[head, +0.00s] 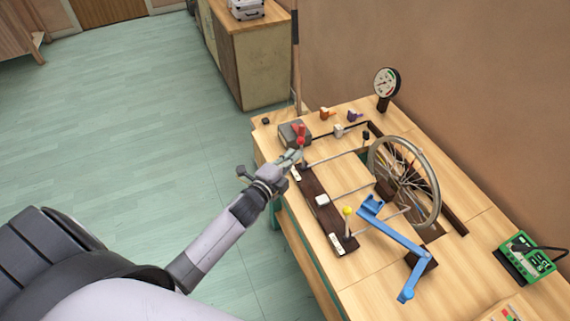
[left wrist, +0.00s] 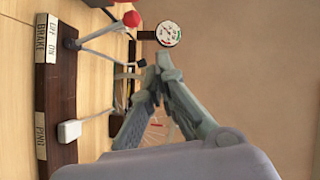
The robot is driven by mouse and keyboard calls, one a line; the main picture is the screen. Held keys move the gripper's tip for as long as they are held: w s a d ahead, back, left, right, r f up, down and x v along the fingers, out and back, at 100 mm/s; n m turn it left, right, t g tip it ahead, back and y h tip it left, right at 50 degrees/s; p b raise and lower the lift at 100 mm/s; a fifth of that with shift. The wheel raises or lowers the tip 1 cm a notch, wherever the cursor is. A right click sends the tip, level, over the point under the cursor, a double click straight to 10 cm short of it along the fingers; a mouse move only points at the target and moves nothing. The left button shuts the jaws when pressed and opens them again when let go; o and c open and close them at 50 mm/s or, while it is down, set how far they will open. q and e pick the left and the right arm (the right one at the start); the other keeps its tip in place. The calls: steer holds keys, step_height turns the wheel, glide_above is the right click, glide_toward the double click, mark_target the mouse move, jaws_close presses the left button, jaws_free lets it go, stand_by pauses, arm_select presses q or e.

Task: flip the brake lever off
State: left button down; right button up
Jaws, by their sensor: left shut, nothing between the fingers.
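The brake lever (left wrist: 105,30) is a thin grey rod with a red ball at its tip. In the left wrist view it rises from a dark pivot beside the white BRAKE OFF/ON label (left wrist: 46,38) on a dark board. The red knob (head: 301,140) shows in the head view at the board's far end. My left gripper (head: 296,154) is beside the lever's lower part there, its fingers partly overlapping the lever's place; contact cannot be told. In the left wrist view its fingertips (left wrist: 163,62) meet with nothing between them, apart from the lever. My right gripper is not in view.
A spoked wheel (head: 435,190), a blue crank arm (head: 395,236) and a yellow-knobbed lever (head: 347,211) stand to the right. A grey box (head: 288,131) is just behind the red knob. A gauge (head: 386,82) stands at the back. Open floor lies left of the bench.

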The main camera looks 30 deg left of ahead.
arm_select(q)
steer(key=s, duration=0.2)
steer(key=s+r, duration=0.1)
steer(key=s, duration=0.1)
steer(key=shift+a+r, duration=0.1)
steer(key=shift+r, duration=0.1)
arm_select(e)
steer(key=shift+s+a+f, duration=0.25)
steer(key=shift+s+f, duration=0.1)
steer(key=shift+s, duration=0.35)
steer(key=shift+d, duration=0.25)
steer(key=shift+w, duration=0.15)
